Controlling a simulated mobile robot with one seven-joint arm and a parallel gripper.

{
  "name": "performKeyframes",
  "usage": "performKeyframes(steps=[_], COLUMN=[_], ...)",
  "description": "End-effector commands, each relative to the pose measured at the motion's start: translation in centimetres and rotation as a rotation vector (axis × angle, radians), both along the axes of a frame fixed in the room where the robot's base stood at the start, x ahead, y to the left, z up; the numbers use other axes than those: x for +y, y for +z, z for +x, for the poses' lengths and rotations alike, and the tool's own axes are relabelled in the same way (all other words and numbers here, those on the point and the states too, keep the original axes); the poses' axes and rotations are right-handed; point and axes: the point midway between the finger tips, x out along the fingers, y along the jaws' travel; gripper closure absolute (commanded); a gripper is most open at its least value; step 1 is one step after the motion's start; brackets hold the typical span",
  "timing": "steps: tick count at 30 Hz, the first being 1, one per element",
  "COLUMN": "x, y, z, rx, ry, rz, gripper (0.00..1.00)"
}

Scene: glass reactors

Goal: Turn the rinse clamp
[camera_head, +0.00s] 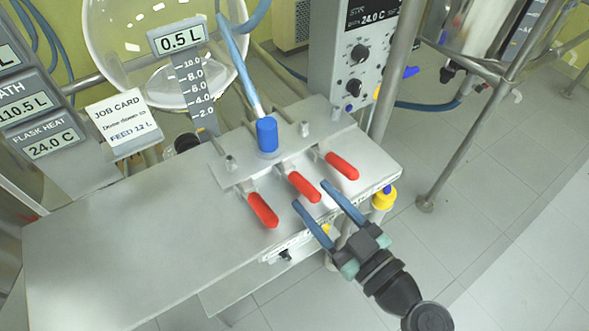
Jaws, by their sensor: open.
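Three clamps with red handles sit in a row on a metal plate (225,172) on the bench. They are the left red handle (262,210), the middle red handle (304,186) and the right red handle (342,166). Small labels run along the bench's front edge, too small to read, so I cannot tell which clamp is the rinse clamp. My gripper (311,195) is open and empty, reaching in from the lower right. Its two blue fingertips lie on either side of the middle handle's near end. I cannot tell whether they touch it.
A blue cap (267,134) with a hose stands behind the handles. A control box (355,60) reads 24.0 C. A yellow knob (384,198) sits at the bench's right corner. A job card (122,120) and a glass vessel (120,45) are behind. The bench top (120,235) at left is clear.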

Motion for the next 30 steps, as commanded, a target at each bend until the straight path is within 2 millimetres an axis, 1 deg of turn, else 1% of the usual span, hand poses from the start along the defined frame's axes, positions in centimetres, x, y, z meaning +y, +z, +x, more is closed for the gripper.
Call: performKeyframes(steps=[1, 3, 9, 15, 23, 24, 29, 30], x=[0.8, 1.6, 3.5, 4.2, 4.2, 4.2, 4.2, 4.2], y=[0.1, 0.1, 0.1, 0.1, 0.0, 0.0, 0.0, 0.0], z=[0.9, 2.0, 4.4, 5.3, 5.4, 5.4, 5.3, 5.3], rx=[0.0, 0.0, 0.0, 0.0, 0.001, 0.001, 0.001, 0.001], ry=[0.004, 0.004, 0.002, 0.0, -0.001, -0.001, -0.001, -0.001], rz=[0.0, 0.0, -0.002, -0.001, -0.001, -0.001, -0.001, -0.001], gripper=[0.42, 0.42, 0.42, 0.42, 0.42, 0.49, 0.78, 0.85])
